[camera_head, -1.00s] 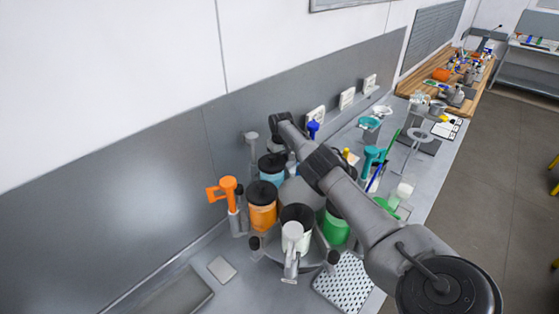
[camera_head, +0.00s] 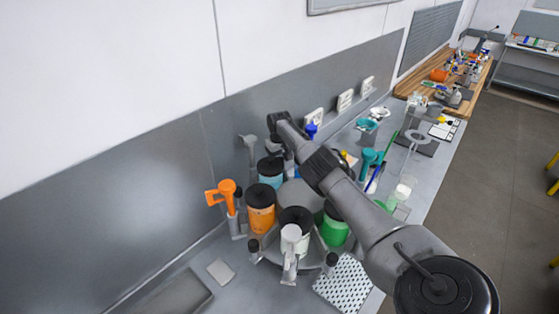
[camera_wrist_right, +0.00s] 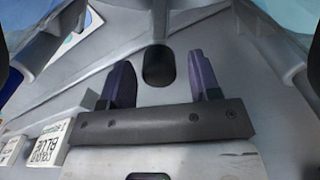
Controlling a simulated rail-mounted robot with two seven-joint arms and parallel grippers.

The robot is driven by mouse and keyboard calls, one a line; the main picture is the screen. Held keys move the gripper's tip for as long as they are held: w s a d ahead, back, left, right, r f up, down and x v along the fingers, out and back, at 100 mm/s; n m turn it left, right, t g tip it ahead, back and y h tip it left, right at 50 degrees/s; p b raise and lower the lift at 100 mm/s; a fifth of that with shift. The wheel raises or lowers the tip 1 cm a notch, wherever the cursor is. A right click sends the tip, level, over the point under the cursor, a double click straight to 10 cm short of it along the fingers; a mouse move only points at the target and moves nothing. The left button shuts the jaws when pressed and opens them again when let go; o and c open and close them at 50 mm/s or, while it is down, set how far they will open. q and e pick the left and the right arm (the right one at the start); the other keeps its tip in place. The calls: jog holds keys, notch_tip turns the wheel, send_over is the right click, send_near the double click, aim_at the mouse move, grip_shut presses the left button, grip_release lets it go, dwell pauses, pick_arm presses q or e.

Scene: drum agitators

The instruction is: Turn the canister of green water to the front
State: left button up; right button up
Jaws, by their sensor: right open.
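The green canister (camera_head: 335,230) with a black lid stands at the right of a round grey carousel (camera_head: 297,192), partly behind my right arm. An orange canister (camera_head: 261,216), a blue canister (camera_head: 270,178) and a black-lidded pale canister (camera_head: 296,216) stand around the same carousel. My right arm reaches over it from the right. My right gripper (camera_head: 274,146) is at the carousel's back side, mostly hidden by the wrist. In the right wrist view its two fingers (camera_wrist_right: 162,84) are apart. A dark rounded post (camera_wrist_right: 158,65) shows between them, with no visible grip on it. My left gripper is not in view.
An orange-handled tool (camera_head: 226,192) stands at the carousel's left. A perforated white tray (camera_head: 343,283) lies in front of it. The wall is close behind. Teal items (camera_head: 369,160) and a ring stand (camera_head: 417,138) are further right. The bench at front left is mostly clear.

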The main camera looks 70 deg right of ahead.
notch_tip(320, 180, up, 12)
jog(key=shift+r, duration=0.2)
jog(key=shift+d, duration=0.1)
dwell(0.8)
